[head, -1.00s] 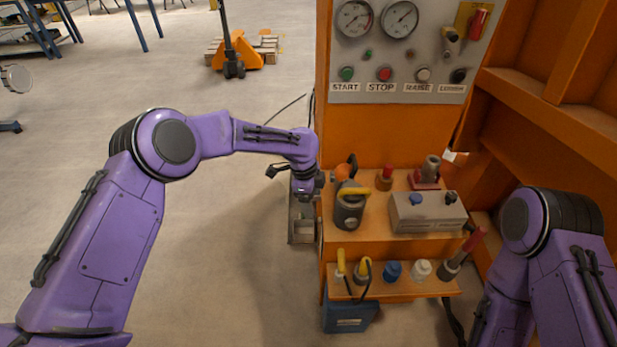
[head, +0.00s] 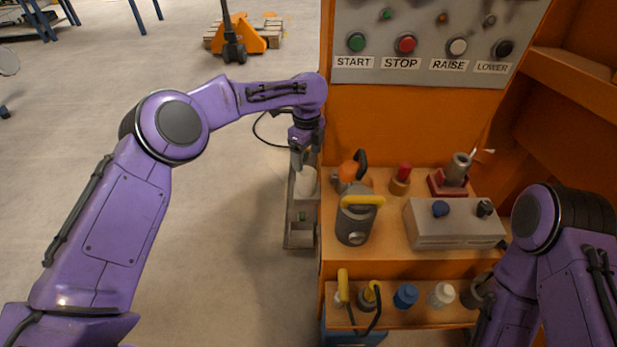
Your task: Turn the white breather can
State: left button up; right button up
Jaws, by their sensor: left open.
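A white can (head: 306,182) stands in the narrow grey channel at the left side of the orange machine. My left gripper (head: 298,158) is open, pointing down just above and beside the can. Whether its fingers touch the can is too small to tell. My left arm comes in from the left and bends down at the machine's edge. A second white, capped item (head: 441,294) stands on the lower shelf, far from the gripper. My right arm shows at the lower right, but its gripper is out of view.
The upper shelf holds a grey pump-like can with a yellow handle (head: 355,222), a grey box with knobs (head: 455,225) and a red-topped part (head: 401,180). A blue cap (head: 405,296) is on the lower shelf (head: 400,324). The button panel (head: 430,75) is above. Open floor lies left.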

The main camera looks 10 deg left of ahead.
aim_at(306, 170)
pick_arm(q)
notch_tip(306, 170, down, 9)
jog(key=shift+s+r, duration=0.15)
jog(key=c, duration=0.7)
